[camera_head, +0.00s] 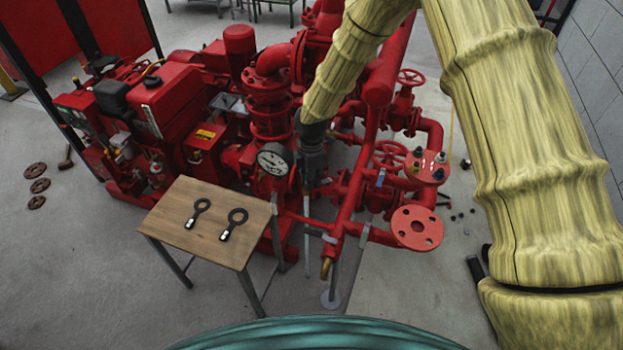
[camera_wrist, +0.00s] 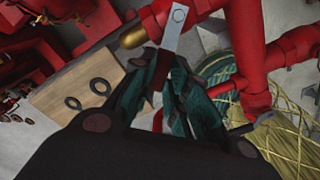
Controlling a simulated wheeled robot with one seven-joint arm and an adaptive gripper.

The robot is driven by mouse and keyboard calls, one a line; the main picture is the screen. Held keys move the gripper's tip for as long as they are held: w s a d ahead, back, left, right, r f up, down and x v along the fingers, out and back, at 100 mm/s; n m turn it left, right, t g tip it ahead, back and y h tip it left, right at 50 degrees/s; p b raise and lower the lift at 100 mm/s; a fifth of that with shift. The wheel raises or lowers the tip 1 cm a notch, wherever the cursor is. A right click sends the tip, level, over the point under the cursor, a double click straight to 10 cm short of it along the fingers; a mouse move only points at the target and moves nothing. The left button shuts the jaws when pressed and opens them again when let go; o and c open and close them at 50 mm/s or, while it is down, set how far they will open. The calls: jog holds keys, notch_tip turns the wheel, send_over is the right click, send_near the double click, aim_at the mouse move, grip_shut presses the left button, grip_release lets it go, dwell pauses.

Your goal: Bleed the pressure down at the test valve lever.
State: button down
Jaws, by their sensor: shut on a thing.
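The test valve lever (camera_wrist: 173,38) is a flat silver bar with a bolt at its pivot. It also shows in the head view (camera_head: 322,236), low on the red pipework. A brass outlet (camera_wrist: 133,37) is just left of the lever; in the head view the brass tip (camera_head: 326,268) points down. My gripper (camera_wrist: 163,78) has its teal fingers closed around the lever's reddish end. In the head view my gripper reaches down in front of the pipes, and its fingertips are hard to make out. A round pressure gauge (camera_head: 274,159) with a white face is left of my gripper; its reading is too small to tell.
A wooden table (camera_head: 165,232) with two dark ring-ended tools (camera_head: 233,224) stands left of the lever. Red pump machinery (camera_head: 165,100) fills the back left. Red handwheels (camera_head: 389,154) and a flange (camera_head: 417,228) are to the right. Open floor (camera_head: 410,310) lies in front at right.

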jog(key=c, duration=1.4)
grip_release()
jog(key=shift+a+r, duration=0.1)
jog(key=shift+a, duration=0.1)
jog(key=shift+d, duration=0.15)
notch_tip(320, 180, up, 12)
jog(key=shift+w, duration=0.1)
